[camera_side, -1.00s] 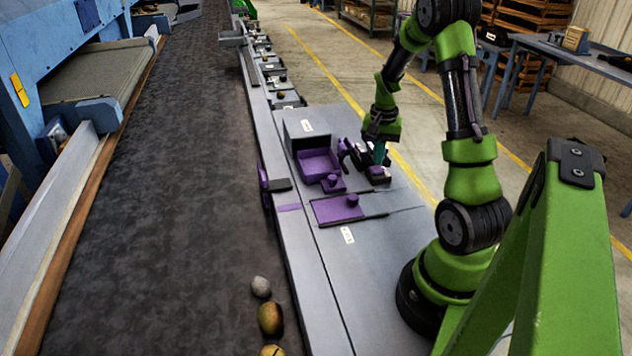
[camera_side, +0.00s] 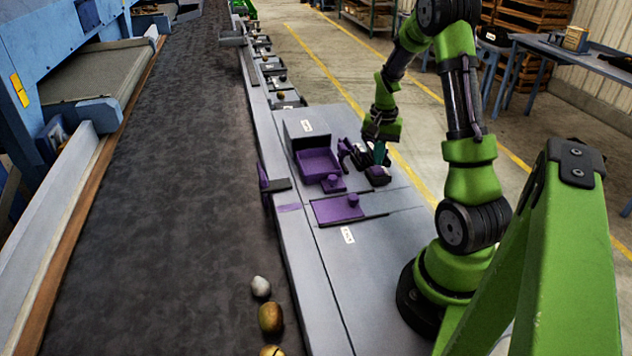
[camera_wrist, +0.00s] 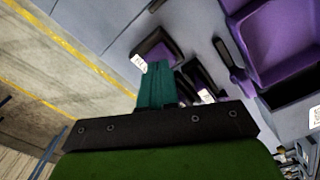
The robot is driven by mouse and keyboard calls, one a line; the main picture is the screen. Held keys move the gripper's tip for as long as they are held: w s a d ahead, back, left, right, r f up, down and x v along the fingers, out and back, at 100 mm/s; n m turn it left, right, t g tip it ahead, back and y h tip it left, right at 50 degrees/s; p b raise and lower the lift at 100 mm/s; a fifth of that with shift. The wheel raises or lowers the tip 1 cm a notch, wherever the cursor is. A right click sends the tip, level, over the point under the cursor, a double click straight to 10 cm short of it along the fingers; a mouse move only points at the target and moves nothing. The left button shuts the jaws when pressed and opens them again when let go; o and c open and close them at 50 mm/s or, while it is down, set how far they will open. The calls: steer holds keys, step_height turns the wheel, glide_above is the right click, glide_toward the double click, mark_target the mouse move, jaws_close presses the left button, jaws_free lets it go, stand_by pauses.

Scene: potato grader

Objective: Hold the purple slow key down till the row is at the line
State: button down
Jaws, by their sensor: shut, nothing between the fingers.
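My gripper (camera_side: 380,156) is shut and empty, its teal fingertips pointing down over the small keys on the grey bench. In the wrist view the fingertips (camera_wrist: 152,78) are beside a purple key (camera_wrist: 162,50) in a black frame with a white label. A second black-framed key (camera_wrist: 207,88) is partly hidden behind the fingers. The near key (camera_side: 377,176) shows just below the fingertips in the side view. I cannot read the labels or tell whether the fingertips touch a key. The row on the dark belt is a grey stone (camera_side: 261,287) and potatoes (camera_side: 271,318).
A purple tray (camera_side: 318,162) stands left of the keys, with a purple knob (camera_side: 333,182) by it. A purple sliding plate (camera_side: 337,209) lies nearer. A purple paddle (camera_side: 264,178) stands at the belt edge. The belt beside the line is clear.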

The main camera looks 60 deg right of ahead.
mark_target(377, 168)
steer(key=shift+f, duration=0.15)
steer(key=shift+f, duration=0.95)
stand_by(1.5)
steer(key=shift+r, duration=3.55)
